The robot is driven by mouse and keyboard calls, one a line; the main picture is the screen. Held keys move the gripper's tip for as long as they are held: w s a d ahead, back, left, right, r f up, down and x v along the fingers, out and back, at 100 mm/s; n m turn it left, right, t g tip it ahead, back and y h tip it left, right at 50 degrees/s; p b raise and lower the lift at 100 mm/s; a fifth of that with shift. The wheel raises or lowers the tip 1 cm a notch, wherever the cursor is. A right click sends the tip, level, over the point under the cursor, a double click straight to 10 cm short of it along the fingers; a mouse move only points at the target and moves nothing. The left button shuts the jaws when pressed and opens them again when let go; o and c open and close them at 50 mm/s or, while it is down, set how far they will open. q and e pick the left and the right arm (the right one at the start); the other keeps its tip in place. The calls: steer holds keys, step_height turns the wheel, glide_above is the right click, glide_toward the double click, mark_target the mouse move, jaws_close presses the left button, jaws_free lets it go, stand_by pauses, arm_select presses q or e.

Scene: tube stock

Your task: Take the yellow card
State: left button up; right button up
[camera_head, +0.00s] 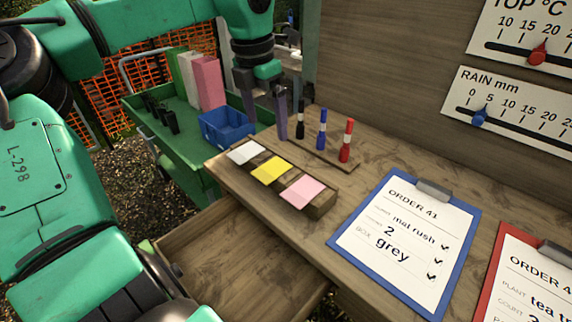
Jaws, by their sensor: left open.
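The yellow card (271,170) lies in the middle of a wooden card holder (322,205) on the bench. A white card (246,152) is on its left and a pink card (302,191) on its right. My left gripper (267,122) hangs pointing down above the back left of the bench, behind the cards. It is open and empty, its fingers apart from the yellow card. My right gripper is not in view.
Black, blue and red markers (321,130) stand on a strip behind the cards. A blue-edged clipboard (335,239) lies to the right. An open drawer (240,262) is below. A green cart (185,165) with a blue bin (222,128) stands left.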

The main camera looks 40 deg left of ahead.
arm_select(q)
glide_toward(272, 169)
steer(key=shift+s+f, duration=0.2)
steer(key=shift+f, duration=0.45)
steer(key=f, duration=0.2)
steer(key=w+f+p, duration=0.1)
steer(key=f, duration=0.2)
steer(key=shift+f, duration=0.1)
steer(key=shift+w+a+f, duration=0.1)
steer(key=shift+w+f, duration=0.05)
steer(key=shift+f, duration=0.2)
steer(key=c, duration=1.2)
steer(key=shift+c, duration=0.2)
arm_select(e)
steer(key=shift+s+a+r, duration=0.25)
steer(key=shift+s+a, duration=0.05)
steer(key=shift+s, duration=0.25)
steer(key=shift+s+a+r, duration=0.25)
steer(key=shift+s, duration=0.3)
arm_select(q)
steer(key=shift+r, duration=0.15)
